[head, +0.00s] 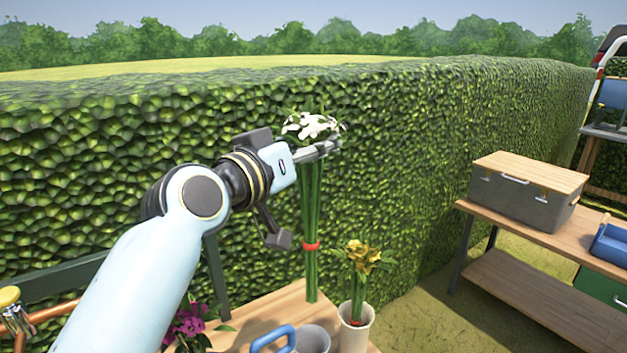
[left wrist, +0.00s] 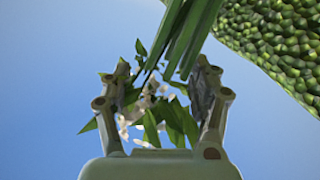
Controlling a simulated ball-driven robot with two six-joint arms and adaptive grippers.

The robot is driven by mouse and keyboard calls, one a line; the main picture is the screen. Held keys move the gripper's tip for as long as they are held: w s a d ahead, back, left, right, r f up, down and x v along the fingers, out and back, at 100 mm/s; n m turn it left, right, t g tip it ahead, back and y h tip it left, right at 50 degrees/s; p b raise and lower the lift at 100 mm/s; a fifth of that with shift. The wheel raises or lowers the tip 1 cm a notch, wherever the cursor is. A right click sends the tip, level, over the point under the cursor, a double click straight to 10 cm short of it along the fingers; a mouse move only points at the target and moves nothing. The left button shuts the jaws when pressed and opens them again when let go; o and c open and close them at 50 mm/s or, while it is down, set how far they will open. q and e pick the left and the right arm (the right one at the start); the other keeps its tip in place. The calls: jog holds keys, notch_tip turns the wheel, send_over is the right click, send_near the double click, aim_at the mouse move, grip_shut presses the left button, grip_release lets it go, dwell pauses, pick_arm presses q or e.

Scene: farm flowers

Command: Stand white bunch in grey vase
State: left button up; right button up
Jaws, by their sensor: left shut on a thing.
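The white bunch (head: 311,200) hangs upright, white blooms at the top, long green stems and a red band below. My left gripper (head: 322,148) is shut on it just under the blooms. In the left wrist view, green stems and leaves (left wrist: 180,45) show between and beyond the fingers of the left gripper (left wrist: 162,90). The grey vase (head: 314,340) stands at the bottom edge of the head view, partly cut off. The stem ends appear above it in the picture; their exact distance from its mouth is unclear. My right gripper is not in view.
A pale vase (head: 355,336) with yellow flowers stands right of the grey vase. A blue handle (head: 272,340) and purple flowers (head: 190,322) are to the left on the wooden table (head: 262,312). A tall hedge (head: 420,150) runs behind. A bench with a grey box (head: 522,198) stands right.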

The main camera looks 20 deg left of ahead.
pick_arm(q)
notch_tip(320, 180, down, 4)
jog(key=shift+b, duration=1.15)
jog(key=shift+w+f, duration=0.1)
jog(key=shift+f, duration=0.15)
jog(key=shift+f+b, duration=0.1)
jog(key=shift+b, duration=0.2)
notch_tip(320, 180, down, 3)
jog(key=b, duration=0.2)
jog(key=shift+b, duration=0.3)
jog(key=b, duration=0.4)
send_over(307, 282)
jog(key=w, duration=0.1)
notch_tip(307, 282, down, 4)
jog(key=shift+d+f, duration=0.1)
jog(key=shift+f, duration=0.05)
notch_tip(307, 282, down, 4)
jog(key=b, duration=0.3)
jog(key=shift+f+b, duration=0.2)
jog(key=shift+b, duration=0.2)
notch_tip(307, 282, down, 9)
jog(key=b, duration=0.8)
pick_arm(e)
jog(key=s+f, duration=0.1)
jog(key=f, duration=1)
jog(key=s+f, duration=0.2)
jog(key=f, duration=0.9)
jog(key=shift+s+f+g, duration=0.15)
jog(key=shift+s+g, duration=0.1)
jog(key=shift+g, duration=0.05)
